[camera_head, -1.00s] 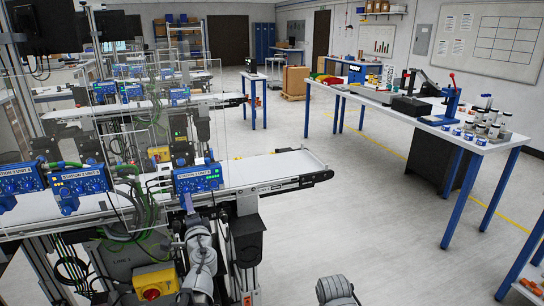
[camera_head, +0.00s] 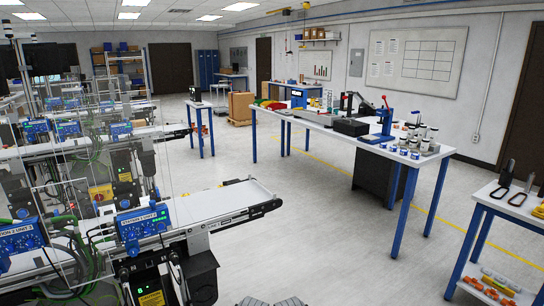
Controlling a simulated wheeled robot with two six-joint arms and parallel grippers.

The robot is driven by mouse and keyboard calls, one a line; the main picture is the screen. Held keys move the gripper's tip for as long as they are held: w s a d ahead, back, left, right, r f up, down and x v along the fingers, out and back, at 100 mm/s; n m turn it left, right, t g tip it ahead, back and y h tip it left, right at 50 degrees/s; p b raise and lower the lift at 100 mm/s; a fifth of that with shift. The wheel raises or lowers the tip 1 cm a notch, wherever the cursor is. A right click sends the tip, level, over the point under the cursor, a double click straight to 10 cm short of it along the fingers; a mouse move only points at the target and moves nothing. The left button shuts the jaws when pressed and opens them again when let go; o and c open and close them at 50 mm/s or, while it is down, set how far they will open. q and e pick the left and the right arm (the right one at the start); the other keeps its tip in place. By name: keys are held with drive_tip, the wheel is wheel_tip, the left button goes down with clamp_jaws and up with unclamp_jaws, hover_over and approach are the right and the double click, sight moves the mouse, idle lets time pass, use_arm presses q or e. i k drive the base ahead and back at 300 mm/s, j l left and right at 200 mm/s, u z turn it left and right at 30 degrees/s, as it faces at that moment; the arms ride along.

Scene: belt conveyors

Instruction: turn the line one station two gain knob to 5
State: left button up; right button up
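A blue control unit (camera_head: 144,222) with a label and small lit indicators is mounted at the side of the nearest conveyor. Its label seems to start "STATION 2"; the rest is too small to read surely. A second blue unit (camera_head: 18,238), labelled like "STATION 2 UNIT", is at the left edge. The knobs on both are too small for me to read their setting. Neither gripper's fingers are in view. Only a grey part of mine shows at the bottom edge, well right of and below the units.
The nearest conveyor (camera_head: 222,203) reaches toward the middle, with another belt (camera_head: 100,142) behind it. Clear panels and green cables surround the units. A white workbench (camera_head: 335,133) and a side table (camera_head: 520,208) stand right. The floor between is clear.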

sight(29, 243)
drive_tip(key=u, duration=1.7)
